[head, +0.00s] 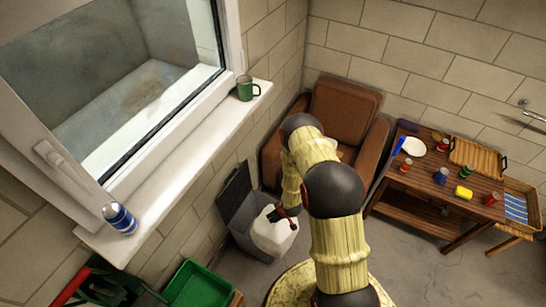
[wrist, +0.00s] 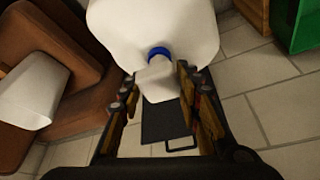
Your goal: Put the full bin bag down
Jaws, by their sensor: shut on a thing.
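The full bin bag is white and bulging, with a blue tie at its neck. It shows at the top of the wrist view (wrist: 150,22) and beside my arm in the head view (head: 270,236). My gripper (wrist: 158,88) is shut on the bag's neck, with fingers on both sides of it. In the head view my gripper (head: 282,213) is at the bag's top. The bag overlaps a grey bin (head: 252,246) with its dark lid (head: 236,190) open; I cannot tell whether the bag is inside or above it.
A brown armchair (head: 343,103) stands behind the bin in the corner. A green crate (head: 198,284) is on the floor at lower left. A wooden table (head: 437,190) with several small items stands right. A windowsill (head: 175,165) holds a green mug (head: 245,88) and a can (head: 119,217).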

